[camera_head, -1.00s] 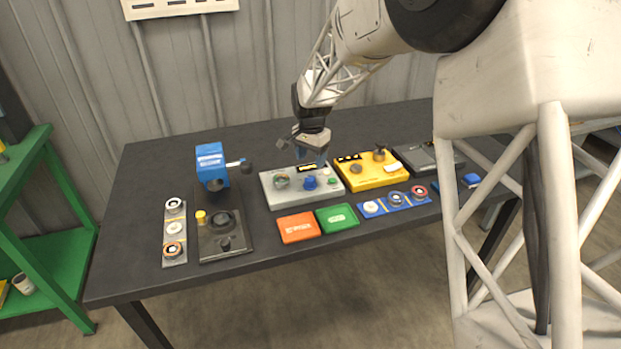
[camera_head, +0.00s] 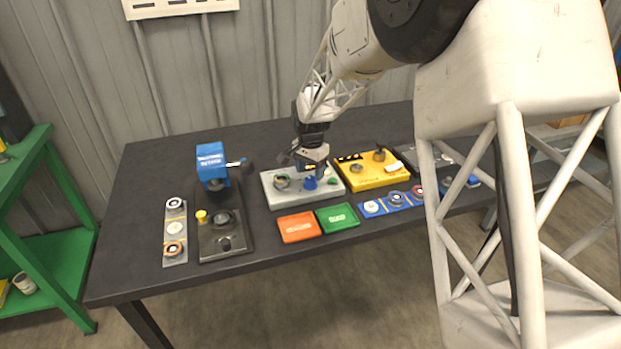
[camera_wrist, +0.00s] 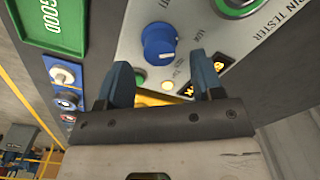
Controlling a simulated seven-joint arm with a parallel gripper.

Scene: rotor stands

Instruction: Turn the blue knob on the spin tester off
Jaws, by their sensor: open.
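The spin tester (camera_head: 277,200) is a light grey panel in the middle of the table in the head view; its label shows in the wrist view (camera_wrist: 207,25). Its blue knob (camera_wrist: 158,43) has a pointer mark and stands upright on the panel. It also shows in the head view (camera_head: 310,184), just below my gripper (camera_head: 306,164). In the wrist view my gripper (camera_wrist: 160,65) is open, with one finger to each side of the knob's near side. The fingers appear apart from the knob.
A yellow panel (camera_head: 372,180) stands close on the right. Orange (camera_head: 298,228) and green (camera_head: 338,218) trays lie in front. A blue strip (camera_head: 384,206) with round parts lies at front right. A blue-headed stand (camera_head: 211,163) is at left. A green-ringed round part (camera_wrist: 238,5) sits beside the knob.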

